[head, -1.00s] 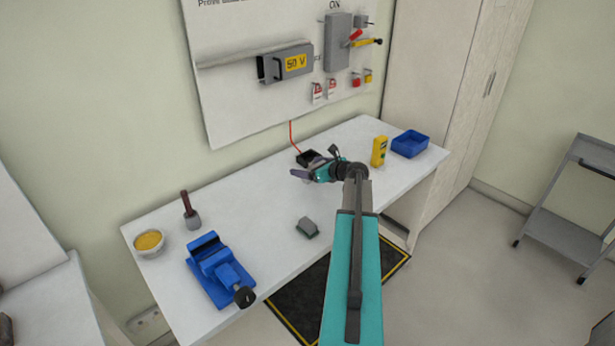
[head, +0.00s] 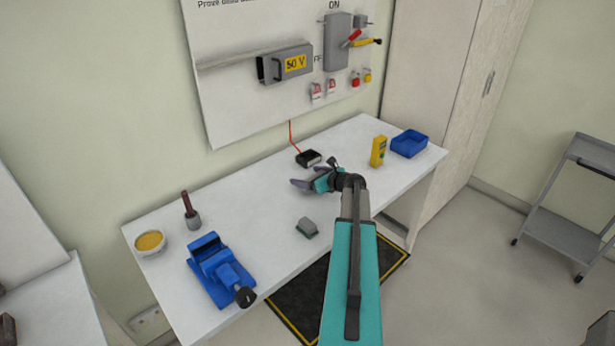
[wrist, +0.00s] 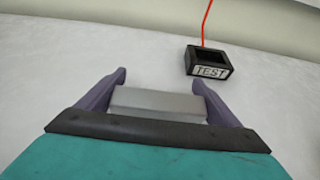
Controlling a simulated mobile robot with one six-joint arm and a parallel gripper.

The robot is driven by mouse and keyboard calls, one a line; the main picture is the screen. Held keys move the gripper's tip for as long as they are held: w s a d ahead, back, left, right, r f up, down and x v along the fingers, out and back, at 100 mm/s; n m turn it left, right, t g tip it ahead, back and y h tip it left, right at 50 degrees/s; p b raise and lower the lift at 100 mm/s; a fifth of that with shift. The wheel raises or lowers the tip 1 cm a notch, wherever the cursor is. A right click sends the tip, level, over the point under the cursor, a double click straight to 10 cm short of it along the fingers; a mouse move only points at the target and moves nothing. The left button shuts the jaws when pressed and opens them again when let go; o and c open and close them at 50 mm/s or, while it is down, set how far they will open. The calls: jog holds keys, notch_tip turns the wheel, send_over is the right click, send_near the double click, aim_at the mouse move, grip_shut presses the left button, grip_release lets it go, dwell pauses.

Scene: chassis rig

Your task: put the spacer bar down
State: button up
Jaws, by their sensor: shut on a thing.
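The spacer bar (wrist: 158,103) is a plain grey block. In the wrist view it lies crosswise between the two purple fingers of my gripper (wrist: 158,92), which is shut on it. In the head view my gripper (head: 302,184) is low over the middle of the white bench (head: 255,205), and the bar is hard to make out there. I cannot tell whether the bar touches the bench top.
A black TEST box (wrist: 208,62) with a red cable stands just beyond my gripper. A yellow meter (head: 379,151) and blue tray (head: 409,143) are to the right.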

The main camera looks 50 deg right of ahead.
jog(key=shift+f, duration=0.35)
jog(key=o, duration=1.2)
jog(key=shift+r, duration=0.25)
jog(key=shift+b+v, duration=1.65)
jog(key=shift+v, duration=4.35)
jog(key=shift+f, duration=0.1)
